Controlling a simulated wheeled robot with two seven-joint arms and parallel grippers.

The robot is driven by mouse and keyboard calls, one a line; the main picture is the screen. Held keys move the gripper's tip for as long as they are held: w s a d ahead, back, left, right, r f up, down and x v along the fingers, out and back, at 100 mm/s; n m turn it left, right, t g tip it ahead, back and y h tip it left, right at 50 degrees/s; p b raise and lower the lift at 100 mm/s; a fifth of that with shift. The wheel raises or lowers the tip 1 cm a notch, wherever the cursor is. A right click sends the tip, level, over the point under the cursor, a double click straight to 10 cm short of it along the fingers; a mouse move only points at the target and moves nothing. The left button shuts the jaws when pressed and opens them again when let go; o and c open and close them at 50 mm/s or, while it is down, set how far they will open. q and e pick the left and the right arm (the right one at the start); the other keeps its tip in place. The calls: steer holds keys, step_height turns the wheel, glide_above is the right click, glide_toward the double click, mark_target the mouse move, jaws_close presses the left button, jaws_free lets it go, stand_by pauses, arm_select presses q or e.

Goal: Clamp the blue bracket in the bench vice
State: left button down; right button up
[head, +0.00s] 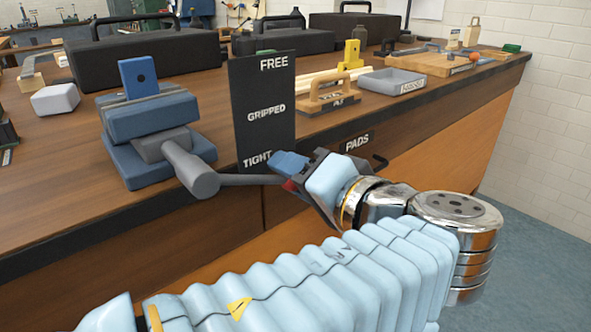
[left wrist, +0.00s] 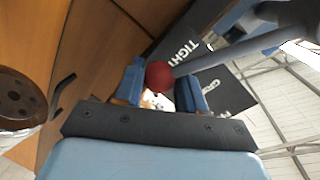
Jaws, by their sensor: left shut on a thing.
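The blue bracket (head: 139,70), a flat plate with a dark hole, stands upright between the jaws of the blue bench vice (head: 150,118); its lower part is hidden. The vice's grey handle (head: 235,180) reaches right from the screw, its outer part beside the word TIGHT on the black sign (head: 264,105). My left gripper (head: 288,172) is shut on the handle's end. In the left wrist view, the red knob (left wrist: 159,76) sits between its two blue fingers, with the grey bar (left wrist: 235,48) running off to the upper right. My right gripper is not in view.
Black toolboxes (head: 150,48) stand along the back of the wooden bench. A grey tray (head: 392,81) and a wooden board (head: 440,62) lie to the right. A dark drawer pull (head: 380,161) sticks out of the bench front near my gripper.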

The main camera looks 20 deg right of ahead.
arm_select(q)
steer(key=shift+s+f, duration=0.1)
steer(key=c, duration=0.8)
jaws_free()
steer(key=v, duration=1.3)
steer(key=shift+s, duration=0.35)
steer(key=shift+d, duration=0.15)
